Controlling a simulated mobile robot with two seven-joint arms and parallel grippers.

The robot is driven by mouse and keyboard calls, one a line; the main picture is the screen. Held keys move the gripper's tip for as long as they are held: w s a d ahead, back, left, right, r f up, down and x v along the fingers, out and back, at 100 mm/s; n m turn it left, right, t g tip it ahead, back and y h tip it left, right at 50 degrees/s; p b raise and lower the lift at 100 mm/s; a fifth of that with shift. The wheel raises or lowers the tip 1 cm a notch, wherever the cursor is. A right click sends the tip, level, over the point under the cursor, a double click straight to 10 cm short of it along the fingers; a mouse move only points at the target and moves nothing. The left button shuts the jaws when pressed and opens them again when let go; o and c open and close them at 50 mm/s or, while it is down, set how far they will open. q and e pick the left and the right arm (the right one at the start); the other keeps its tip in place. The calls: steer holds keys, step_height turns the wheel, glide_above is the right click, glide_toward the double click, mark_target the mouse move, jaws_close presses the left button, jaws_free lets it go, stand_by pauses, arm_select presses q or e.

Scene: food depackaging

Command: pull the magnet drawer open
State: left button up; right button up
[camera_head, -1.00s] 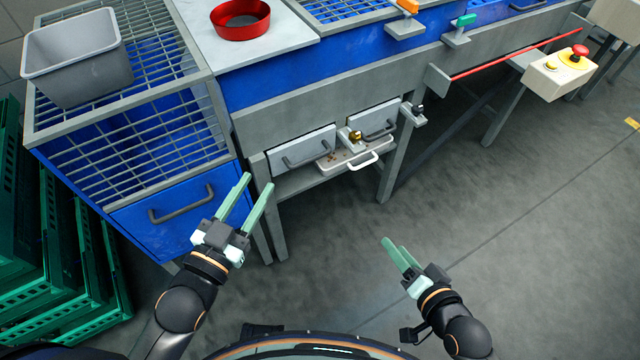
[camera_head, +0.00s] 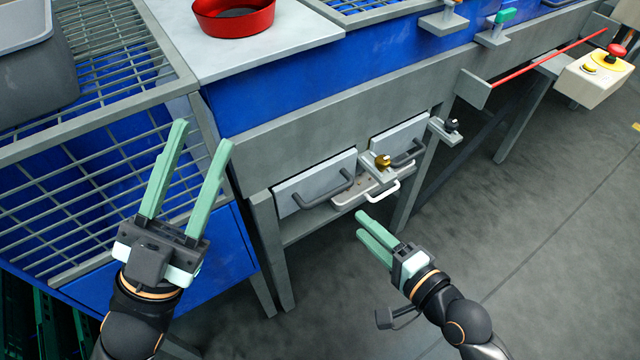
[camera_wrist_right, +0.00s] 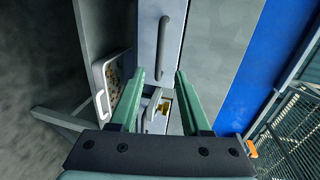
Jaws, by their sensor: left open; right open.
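Under the blue machine are two grey fronts with dark bar handles, the left front (camera_head: 312,184) and the right front (camera_head: 398,138). Between them, lower, a shallow tray with a white handle (camera_head: 383,194) stands out, and a gold knob (camera_head: 383,161) sits above it. I cannot tell which of these is the magnet drawer. My right gripper (camera_head: 361,225) is open and empty, just below and in front of the tray. In the right wrist view the white-handled tray (camera_wrist_right: 101,92) lies left of its fingers (camera_wrist_right: 160,72). My left gripper (camera_head: 203,135) is open and empty, left of the fronts.
A blue bin with a grey grating (camera_head: 60,190) is at the left. A red bowl (camera_head: 234,18) stands on the pale top. A box with a red stop button (camera_head: 612,55) is at the far right. The floor (camera_head: 540,230) at the right is free.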

mark_target(329, 193)
arm_select(q)
steer(key=shift+n, duration=0.4)
steer(key=f+b, duration=0.3)
steer(key=f, duration=0.1)
steer(key=shift+d+b, duration=0.2)
steer(key=shift+b, duration=0.2)
arm_select(e)
steer(key=x, duration=1.2)
steer(key=shift+w+a, duration=0.1)
jaws_close()
steer(key=shift+f, duration=0.1)
